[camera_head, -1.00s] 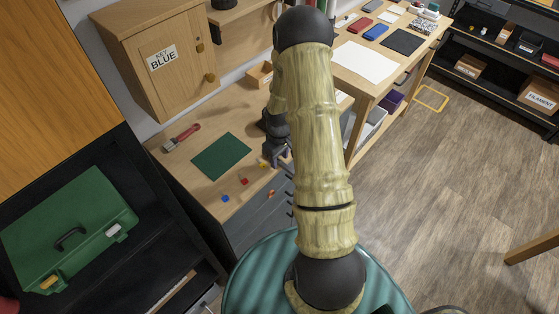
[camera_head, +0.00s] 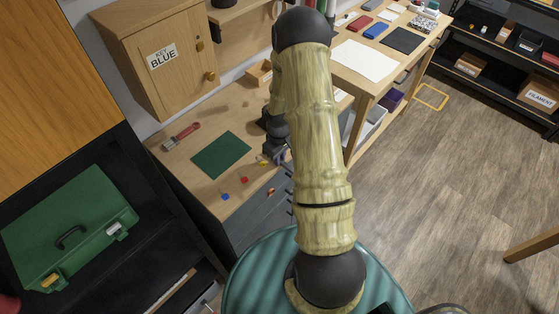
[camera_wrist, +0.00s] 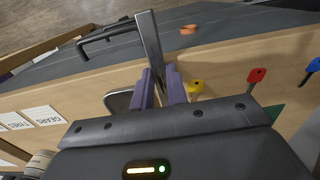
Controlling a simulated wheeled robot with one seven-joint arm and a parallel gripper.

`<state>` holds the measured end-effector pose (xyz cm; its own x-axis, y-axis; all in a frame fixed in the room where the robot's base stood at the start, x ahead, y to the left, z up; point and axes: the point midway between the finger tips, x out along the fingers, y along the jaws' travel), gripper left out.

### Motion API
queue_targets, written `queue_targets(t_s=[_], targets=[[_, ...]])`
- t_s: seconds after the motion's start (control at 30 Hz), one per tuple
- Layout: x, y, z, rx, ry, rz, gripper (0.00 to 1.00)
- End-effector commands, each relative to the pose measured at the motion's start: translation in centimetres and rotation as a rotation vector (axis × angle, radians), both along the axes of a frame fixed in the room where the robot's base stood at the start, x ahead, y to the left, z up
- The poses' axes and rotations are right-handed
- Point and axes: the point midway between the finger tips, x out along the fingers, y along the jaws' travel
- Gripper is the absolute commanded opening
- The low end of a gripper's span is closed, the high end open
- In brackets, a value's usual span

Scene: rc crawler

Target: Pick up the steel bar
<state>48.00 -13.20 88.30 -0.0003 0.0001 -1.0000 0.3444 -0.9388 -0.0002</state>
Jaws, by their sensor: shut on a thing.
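The steel bar (camera_wrist: 150,42) is a flat grey metal strip in the wrist view. It stands out from between the purple fingers of my gripper (camera_wrist: 160,88), which are shut on it. Its lower part is hidden between the fingers. In the head view my gripper (camera_head: 274,154) is small and partly behind my arm, over the right part of the wooden worktop. I cannot make out the bar clearly there.
Yellow (camera_wrist: 195,87), red (camera_wrist: 257,75) and blue (camera_wrist: 313,66) keys lie near my gripper on the worktop. A green mat (camera_head: 221,155) and a red-handled brush (camera_head: 181,136) lie left of it. A wooden cabinet (camera_head: 160,70) hangs behind. Grey drawers (camera_head: 262,215) are below.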

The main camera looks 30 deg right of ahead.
Motion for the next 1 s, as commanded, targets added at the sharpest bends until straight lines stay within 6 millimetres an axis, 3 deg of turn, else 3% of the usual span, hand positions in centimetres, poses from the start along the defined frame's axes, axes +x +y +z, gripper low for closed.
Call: queue_targets(t_s=[0.37, 0.8, 1.0], targets=[[0.1, 0.0, 1.3, 0.000, -0.003, -0.001, 0.00], [0.1, -0.1, 8.5, -0.002, -0.004, 0.000, 0.00], [0.0, 0.0, 10.0, -0.001, -0.001, -0.001, 0.00]])
